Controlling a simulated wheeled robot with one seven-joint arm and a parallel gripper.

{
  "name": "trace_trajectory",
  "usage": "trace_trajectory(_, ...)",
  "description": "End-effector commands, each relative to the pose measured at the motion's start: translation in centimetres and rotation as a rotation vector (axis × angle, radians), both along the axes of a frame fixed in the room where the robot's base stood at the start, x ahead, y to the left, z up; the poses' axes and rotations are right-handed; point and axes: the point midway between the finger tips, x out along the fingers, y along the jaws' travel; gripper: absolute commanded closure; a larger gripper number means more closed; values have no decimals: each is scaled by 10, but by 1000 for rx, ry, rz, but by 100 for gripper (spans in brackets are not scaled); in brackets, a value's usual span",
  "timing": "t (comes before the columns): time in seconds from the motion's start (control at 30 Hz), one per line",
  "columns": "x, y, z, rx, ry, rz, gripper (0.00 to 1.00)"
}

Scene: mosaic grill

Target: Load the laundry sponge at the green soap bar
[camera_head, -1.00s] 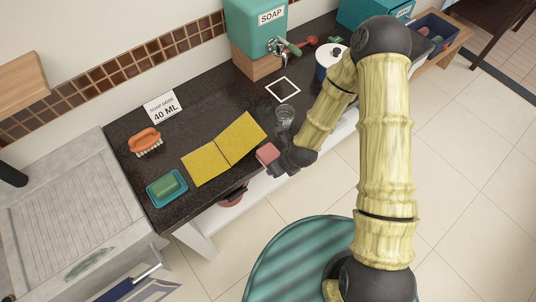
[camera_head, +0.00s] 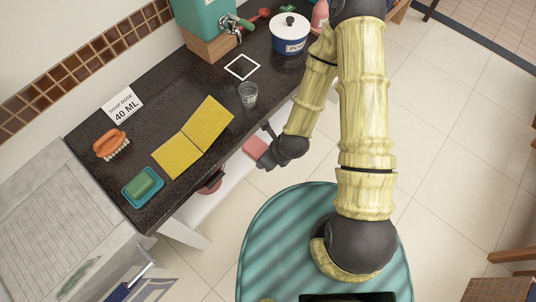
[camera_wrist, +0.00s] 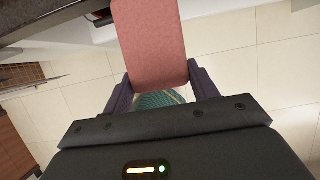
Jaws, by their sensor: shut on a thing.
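The green soap bar (camera_head: 145,183) lies in a teal dish (camera_head: 130,199) at the near left end of the dark counter. My gripper (camera_head: 262,150) is shut on a pink-red sponge (camera_head: 254,145), held off the counter's front edge, to the right of the soap bar and apart from it. In the wrist view the sponge (camera_wrist: 150,40) sticks out between the two dark fingers of my gripper (camera_wrist: 160,88). Its far end is cut off by the top of the picture.
A yellow folded cloth (camera_head: 177,157), an orange brush (camera_head: 110,143), a glass (camera_head: 248,95) and a dose card (camera_head: 122,104) are on the counter (camera_head: 150,110). A sink unit (camera_head: 75,215) adjoins at left.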

Motion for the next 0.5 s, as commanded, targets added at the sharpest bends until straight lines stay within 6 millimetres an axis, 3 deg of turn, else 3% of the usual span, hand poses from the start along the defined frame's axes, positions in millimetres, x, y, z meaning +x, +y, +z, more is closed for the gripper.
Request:
trace_trajectory(0.07,0,0,0,0,0,0,63)
trace_trajectory(0.1,0,0,0,0,0,0,48)
trace_trajectory(0.17,0,0,0,0,0,0,59)
trace_trajectory(0.37,3,0,-2,0,0,24,60)
trace_trajectory(0.5,11,-3,-11,0,0,133,60)
